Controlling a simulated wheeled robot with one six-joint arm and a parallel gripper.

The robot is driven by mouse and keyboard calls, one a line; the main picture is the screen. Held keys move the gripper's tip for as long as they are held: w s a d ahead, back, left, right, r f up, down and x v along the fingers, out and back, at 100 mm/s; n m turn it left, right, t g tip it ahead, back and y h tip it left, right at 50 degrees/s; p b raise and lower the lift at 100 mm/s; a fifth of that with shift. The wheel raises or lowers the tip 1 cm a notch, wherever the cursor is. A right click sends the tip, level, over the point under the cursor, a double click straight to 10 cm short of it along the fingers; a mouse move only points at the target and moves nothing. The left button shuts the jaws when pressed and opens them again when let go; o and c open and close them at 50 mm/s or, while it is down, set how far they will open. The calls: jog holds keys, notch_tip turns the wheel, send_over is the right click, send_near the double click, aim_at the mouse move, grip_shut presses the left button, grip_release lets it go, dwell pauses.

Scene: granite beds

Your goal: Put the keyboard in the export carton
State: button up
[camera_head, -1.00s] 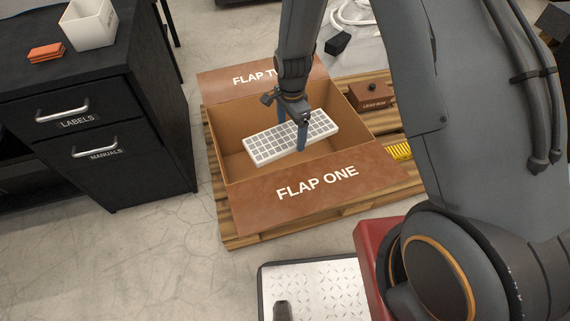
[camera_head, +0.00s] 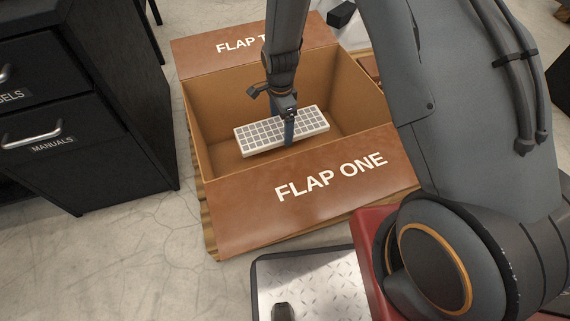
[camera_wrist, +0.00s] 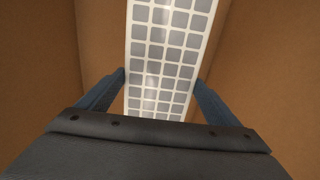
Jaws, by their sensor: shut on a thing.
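The keyboard (camera_head: 262,136) is a white slab with grey keys. In the head view it is inside the outline of the open brown export carton (camera_head: 222,105), above or near its floor; I cannot tell whether it touches the floor. My gripper (camera_head: 289,133) is shut on the keyboard across its narrow width, near its middle. In the wrist view the keyboard (camera_wrist: 165,50) runs between the two blue fingers of my gripper (camera_wrist: 160,95), with brown carton walls on both sides. The fingers hide part of its edges.
The carton's flaps, FLAP ONE (camera_head: 320,185) at the front and FLAP TWO (camera_head: 225,48) at the back, are folded outward. The carton stands on a wooden pallet (camera_head: 210,236). A black drawer cabinet (camera_head: 90,110) stands to the left, with bare floor between.

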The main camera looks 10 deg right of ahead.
aim_at(280, 124)
jog(key=f+b, duration=0.1)
jog(key=w+f+b, duration=0.1)
jog(key=f, duration=0.1)
jog(key=shift+w+a, duration=0.1)
jog(key=shift+w, duration=0.05)
notch_tip(280, 124, down, 10)
jog(key=b, duration=0.3)
jog(key=shift+r+b, duration=0.25)
jog(key=shift+b, duration=0.15)
jog(key=shift+f, duration=0.1)
jog(key=o, duration=1.3)
jog(key=shift+f, duration=0.1)
